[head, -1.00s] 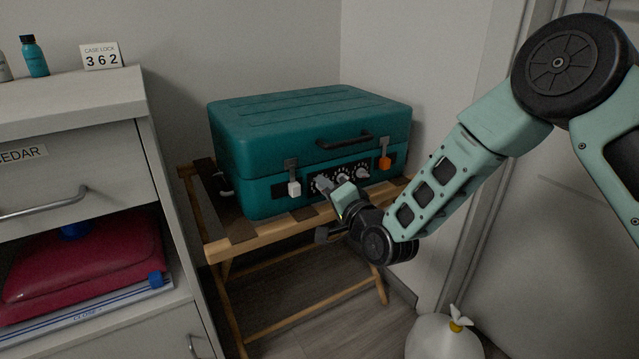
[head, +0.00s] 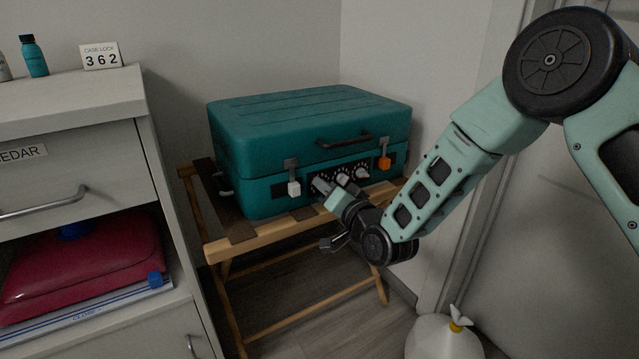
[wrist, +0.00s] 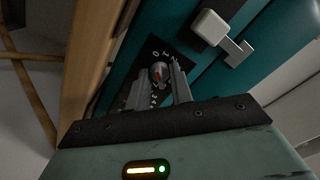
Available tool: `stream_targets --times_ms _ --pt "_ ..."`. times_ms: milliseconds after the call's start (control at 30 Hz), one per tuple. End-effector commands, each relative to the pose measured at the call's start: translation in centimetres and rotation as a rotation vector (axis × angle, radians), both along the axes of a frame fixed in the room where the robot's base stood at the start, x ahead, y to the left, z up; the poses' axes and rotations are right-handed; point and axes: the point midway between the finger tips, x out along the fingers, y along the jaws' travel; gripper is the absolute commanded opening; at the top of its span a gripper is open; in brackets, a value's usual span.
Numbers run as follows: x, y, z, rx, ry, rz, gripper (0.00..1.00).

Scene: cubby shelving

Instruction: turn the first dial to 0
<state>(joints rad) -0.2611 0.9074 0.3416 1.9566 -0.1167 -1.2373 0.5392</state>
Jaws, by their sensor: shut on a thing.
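The teal case (head: 300,125) stands shut on a wooden rack. Its black front panel carries a row of round dials. My gripper (head: 320,187) is at the leftmost, first dial and mostly hides it in the head view. In the wrist view, the first dial (wrist: 158,73), a grey knob with a red mark, sits between the two fingers of my gripper (wrist: 160,80), which is shut on it. White digits ring the knob, partly hidden by the fingers. The middle dial (head: 342,179) and the right dial (head: 362,173) show beside my gripper.
A white latch (head: 294,188) and an orange latch (head: 384,163) flank the dials. A card (head: 101,56) reading "CASE LOCK 362" stands on the cabinet (head: 70,98) at left. The wooden rack (head: 262,240) is under the case. A white bag (head: 445,338) sits on the floor.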

Motion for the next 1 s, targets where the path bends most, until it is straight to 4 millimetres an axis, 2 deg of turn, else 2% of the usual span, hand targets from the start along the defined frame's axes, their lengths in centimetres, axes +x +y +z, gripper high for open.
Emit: stream_targets --times_ms 200,233,533,667,767,1000 --pt "-0.1 0.0 -0.4 -0.004 0.008 0.002 0.00" --pt "-0.1 0.0 -0.4 -0.004 0.008 0.002 0.28" --pt "-0.1 -0.1 -0.2 -0.002 0.005 0.001 0.28" --pt "-0.9 -0.6 0.0 -0.002 0.004 0.000 0.28" --pt "-2.2 -1.6 0.0 -0.003 0.006 0.000 0.28" --pt "-6.8 -4.6 0.0 -0.003 0.009 -0.001 0.28"
